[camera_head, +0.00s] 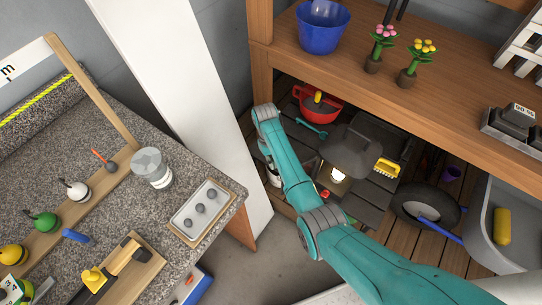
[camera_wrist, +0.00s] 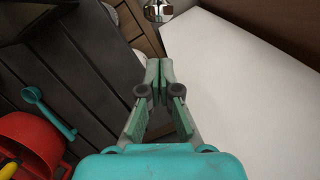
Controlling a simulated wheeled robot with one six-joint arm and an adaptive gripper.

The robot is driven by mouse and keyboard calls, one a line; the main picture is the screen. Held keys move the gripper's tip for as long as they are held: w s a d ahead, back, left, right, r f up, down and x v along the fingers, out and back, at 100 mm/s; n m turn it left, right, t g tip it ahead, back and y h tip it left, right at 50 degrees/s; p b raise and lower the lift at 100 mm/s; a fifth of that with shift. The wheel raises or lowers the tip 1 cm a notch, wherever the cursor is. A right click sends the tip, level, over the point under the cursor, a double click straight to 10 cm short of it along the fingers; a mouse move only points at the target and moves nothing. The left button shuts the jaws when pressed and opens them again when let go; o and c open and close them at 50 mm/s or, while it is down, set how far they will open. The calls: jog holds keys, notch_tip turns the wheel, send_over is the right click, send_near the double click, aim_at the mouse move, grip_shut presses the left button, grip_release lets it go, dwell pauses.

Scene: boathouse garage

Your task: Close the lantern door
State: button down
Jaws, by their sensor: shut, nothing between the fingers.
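A dark grey object with a broad top (camera_head: 350,150) and a pale glowing part (camera_head: 338,175) under it stands on the low shelf in the head view; it looks like the lantern. I cannot make out its door or how far it stands open. My gripper (camera_wrist: 160,65) shows in the wrist view, its fingertips together with nothing between them. In the head view my own arm hides most of the gripper, to the left of the lantern. A small shiny metal piece (camera_wrist: 158,10) lies beyond the fingertips; I cannot tell what it belongs to.
A red container (camera_head: 318,105), a teal tool (camera_head: 311,128) and a yellow-handled brush (camera_head: 387,168) lie around the lantern. A wooden shelf (camera_head: 455,118) overhangs it. A white upright (camera_head: 170,70) stands left of my arm. A wheel (camera_head: 425,205) is at the right.

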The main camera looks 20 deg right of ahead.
jog(key=shift+s+d, duration=0.15)
jog(key=shift+s, duration=0.65)
jog(key=shift+s+d, duration=0.1)
jog(key=shift+s, duration=0.7)
jog(key=shift+d, duration=0.1)
